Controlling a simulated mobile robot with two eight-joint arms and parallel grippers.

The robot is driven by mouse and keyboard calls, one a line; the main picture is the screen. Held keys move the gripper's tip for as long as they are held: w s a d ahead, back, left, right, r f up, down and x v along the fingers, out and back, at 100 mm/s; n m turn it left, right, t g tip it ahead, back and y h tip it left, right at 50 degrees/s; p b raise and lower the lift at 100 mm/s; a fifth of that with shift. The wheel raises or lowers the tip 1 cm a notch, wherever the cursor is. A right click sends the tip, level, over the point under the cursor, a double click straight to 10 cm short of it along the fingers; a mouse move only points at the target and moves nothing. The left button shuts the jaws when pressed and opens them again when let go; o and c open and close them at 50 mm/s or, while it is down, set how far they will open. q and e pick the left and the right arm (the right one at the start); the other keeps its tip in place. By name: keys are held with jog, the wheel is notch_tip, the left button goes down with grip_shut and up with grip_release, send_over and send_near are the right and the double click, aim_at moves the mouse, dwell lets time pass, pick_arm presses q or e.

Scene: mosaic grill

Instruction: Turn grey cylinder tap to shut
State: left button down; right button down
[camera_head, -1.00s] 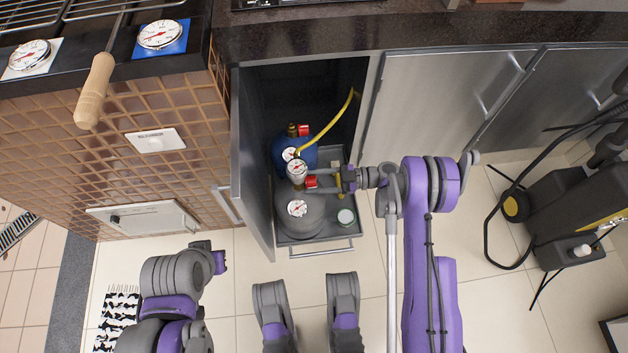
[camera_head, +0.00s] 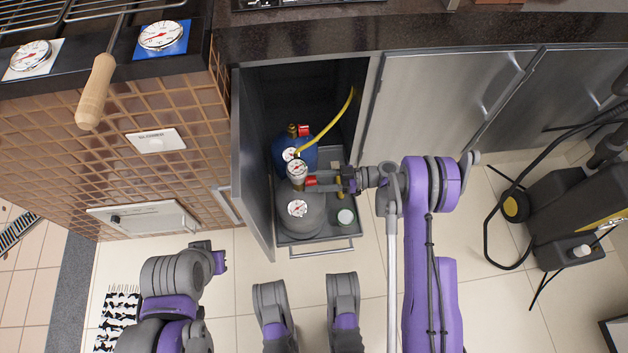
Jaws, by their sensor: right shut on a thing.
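The grey cylinder (camera_head: 302,222) stands on a pull-out tray (camera_head: 330,232) in the open cabinet, with a round gauge on its near side. Its brass valve and gauge (camera_head: 297,170) are on top, with a red tap (camera_head: 311,181) on the right. My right gripper (camera_head: 318,182) reaches in from the right at the red tap and is shut on it. The fingers partly hide the tap, so its exact angle is hard to tell. My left gripper (camera_head: 219,262) is at the lower left, away from the cylinder; its jaws are too unclear to read.
A blue cylinder (camera_head: 306,156) with its own red tap (camera_head: 304,130) stands behind, and a yellow hose (camera_head: 330,122) rises from the valve area. The open cabinet door (camera_head: 252,165) is close on the left.

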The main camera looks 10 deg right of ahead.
jog(key=shift+c, duration=1.8)
grip_release()
jog(key=d+p, duration=0.2)
jog(key=d, duration=0.9)
jog(key=shift+s, duration=0.3)
jog(key=shift+a+r, duration=0.1)
